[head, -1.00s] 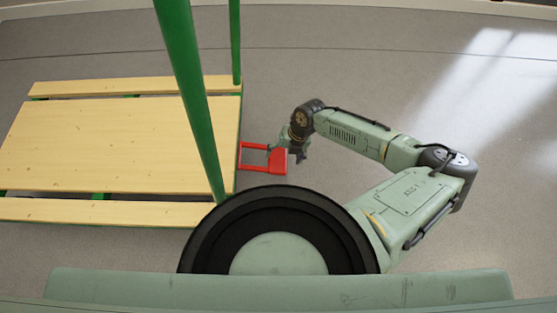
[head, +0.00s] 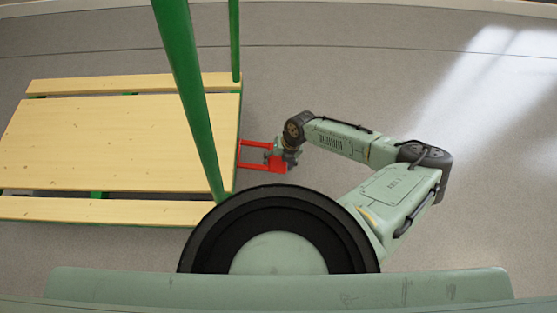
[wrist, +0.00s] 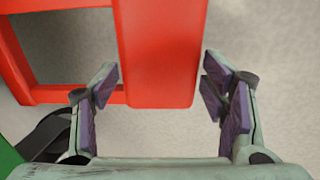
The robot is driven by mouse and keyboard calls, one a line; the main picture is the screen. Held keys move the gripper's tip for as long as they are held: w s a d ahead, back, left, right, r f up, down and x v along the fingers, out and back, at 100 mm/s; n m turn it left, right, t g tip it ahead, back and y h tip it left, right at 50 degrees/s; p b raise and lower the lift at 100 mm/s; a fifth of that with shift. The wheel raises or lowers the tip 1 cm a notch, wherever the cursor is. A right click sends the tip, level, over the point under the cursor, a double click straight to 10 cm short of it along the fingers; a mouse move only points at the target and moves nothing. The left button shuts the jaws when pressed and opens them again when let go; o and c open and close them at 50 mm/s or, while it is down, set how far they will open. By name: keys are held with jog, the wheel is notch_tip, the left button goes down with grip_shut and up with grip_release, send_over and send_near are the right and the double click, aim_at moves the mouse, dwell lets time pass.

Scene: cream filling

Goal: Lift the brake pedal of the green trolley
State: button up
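The red brake pedal (head: 262,168) sticks out from the right end of the green trolley (head: 120,145) as a low frame. My gripper (head: 284,161) is at the pedal's outer end and hides part of it in the head view. In the wrist view the pedal's flat red plate (wrist: 160,55) reaches down between the fingers of my gripper (wrist: 162,82). The fingers, with purple pads, are apart, one on each side of the plate's near end. Gaps of floor show beside the plate, so the gripper does not appear closed on it.
The trolley has a wooden plank deck and green upright posts (head: 192,100) at its right end. A piece of green frame (wrist: 8,160) shows at the lower left of the wrist view. The grey floor (head: 350,75) beyond my arm is clear.

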jog(key=c, duration=1.3)
